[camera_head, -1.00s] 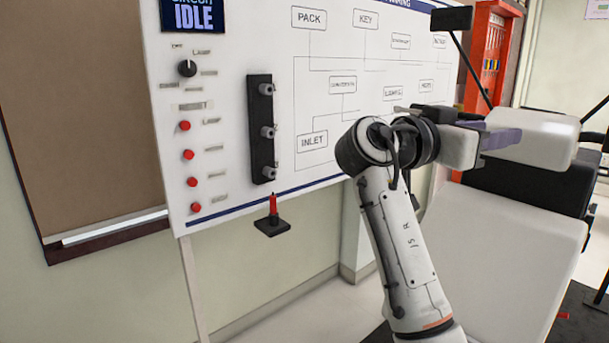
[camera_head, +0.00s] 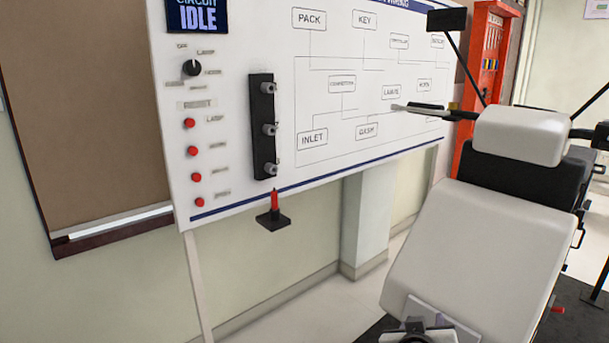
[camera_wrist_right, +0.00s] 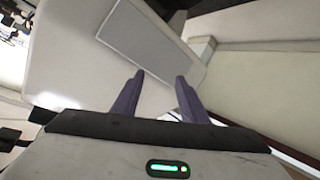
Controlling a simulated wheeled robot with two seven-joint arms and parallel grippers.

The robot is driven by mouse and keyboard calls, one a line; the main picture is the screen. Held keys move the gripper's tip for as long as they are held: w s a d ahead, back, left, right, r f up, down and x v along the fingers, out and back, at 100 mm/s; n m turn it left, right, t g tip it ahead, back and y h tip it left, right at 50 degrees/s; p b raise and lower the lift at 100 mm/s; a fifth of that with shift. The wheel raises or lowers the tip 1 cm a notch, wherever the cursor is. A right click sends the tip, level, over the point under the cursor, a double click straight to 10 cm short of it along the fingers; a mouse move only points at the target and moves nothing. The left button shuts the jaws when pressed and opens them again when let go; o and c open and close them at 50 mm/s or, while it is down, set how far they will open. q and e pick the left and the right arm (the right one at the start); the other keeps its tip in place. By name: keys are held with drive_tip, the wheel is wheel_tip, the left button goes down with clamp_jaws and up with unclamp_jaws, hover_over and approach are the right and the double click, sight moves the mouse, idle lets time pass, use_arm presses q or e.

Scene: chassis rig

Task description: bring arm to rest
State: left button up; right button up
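My right gripper (camera_wrist_right: 161,76) shows in the right wrist view with its two purple fingers apart and nothing between them. In the head view only a small part of my right arm (camera_head: 428,333) shows at the bottom edge, in front of the white padded chair (camera_head: 480,240). In the wrist view a pale panel lies beyond the fingertips; I cannot tell if they touch it. My left gripper is not in view.
A white wiring board (camera_head: 315,165) stands at the left and middle, with a dark knob (camera_head: 191,68), red buttons and a black connector strip (camera_head: 263,125). A red-tipped part (camera_head: 274,203) on a black base is below it. An orange cabinet (camera_head: 482,60) stands behind.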

drive_tip(key=s+a+f+n+y, duration=0.25)
drive_tip(key=s+f, duration=0.55)
drive_tip(key=f, duration=0.4)
drive_tip(key=s+a+f+g+y, duration=0.1)
drive_tip(key=s+a+f+y, duration=0.1)
drive_tip(key=s, duration=0.6)
drive_tip(key=s+a+f+y, duration=0.2)
drive_tip(key=s+f, duration=0.2)
drive_tip(key=s, duration=0.4)
drive_tip(key=s+a+f+g+y, duration=0.1)
drive_tip(key=s+f, duration=0.3)
drive_tip(key=s, duration=0.4)
drive_tip(key=shift+s+a+g+y, duration=0.15)
drive_tip(key=shift+a+g+y, duration=0.15)
drive_tip(key=shift+a+y, duration=0.2)
drive_tip(key=shift+d+f+n, duration=0.1)
drive_tip(key=shift+n, duration=0.15)
